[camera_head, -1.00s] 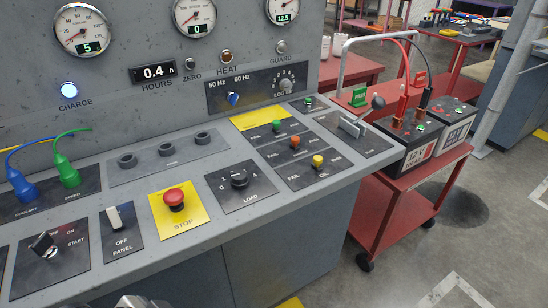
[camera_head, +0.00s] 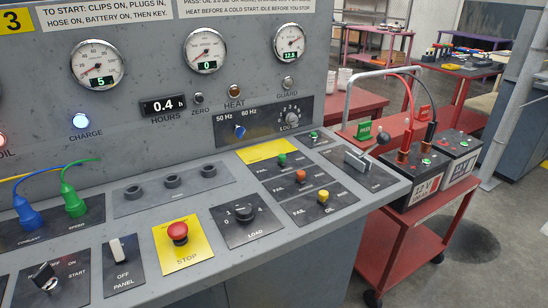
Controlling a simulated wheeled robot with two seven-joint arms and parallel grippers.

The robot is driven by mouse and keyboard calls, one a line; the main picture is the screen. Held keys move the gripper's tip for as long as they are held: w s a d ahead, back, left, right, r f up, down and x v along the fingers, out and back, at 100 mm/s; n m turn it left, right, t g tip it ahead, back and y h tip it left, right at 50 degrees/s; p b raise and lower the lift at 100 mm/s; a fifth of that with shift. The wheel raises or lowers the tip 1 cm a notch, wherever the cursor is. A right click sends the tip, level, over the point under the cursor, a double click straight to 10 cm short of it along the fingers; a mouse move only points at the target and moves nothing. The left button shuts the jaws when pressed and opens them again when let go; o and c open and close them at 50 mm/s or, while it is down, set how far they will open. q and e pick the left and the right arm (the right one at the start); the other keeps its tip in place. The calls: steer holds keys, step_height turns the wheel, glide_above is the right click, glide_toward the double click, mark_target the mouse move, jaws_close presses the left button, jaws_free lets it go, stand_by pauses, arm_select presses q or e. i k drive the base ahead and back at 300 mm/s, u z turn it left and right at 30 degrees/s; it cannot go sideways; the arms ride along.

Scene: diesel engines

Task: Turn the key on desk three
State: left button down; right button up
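The key switch (camera_head: 42,276) sits on a dark plate marked ON and START at the lower left of the desk top. Its black key stands tilted in the switch. The blue CHARGE lamp (camera_head: 80,121) is lit, and a red lamp marked OIL (camera_head: 2,140) shows at the left edge. The hours display (camera_head: 163,106) reads 0.4. Neither of my grippers is in view.
A panel switch (camera_head: 118,249), red stop button (camera_head: 178,232) and load knob (camera_head: 243,213) stand right of the key. Blue (camera_head: 29,213) and green (camera_head: 73,201) plugs stand behind it. A red cart (camera_head: 408,214) with batteries (camera_head: 422,179) is right of the desk, beside open floor.

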mark_target(43, 279)
steer(key=z, duration=0.5)
steer(key=k, duration=0.15)
steer(key=u, duration=0.55)
steer(key=i, duration=0.15)
steer(key=u, duration=1.55)
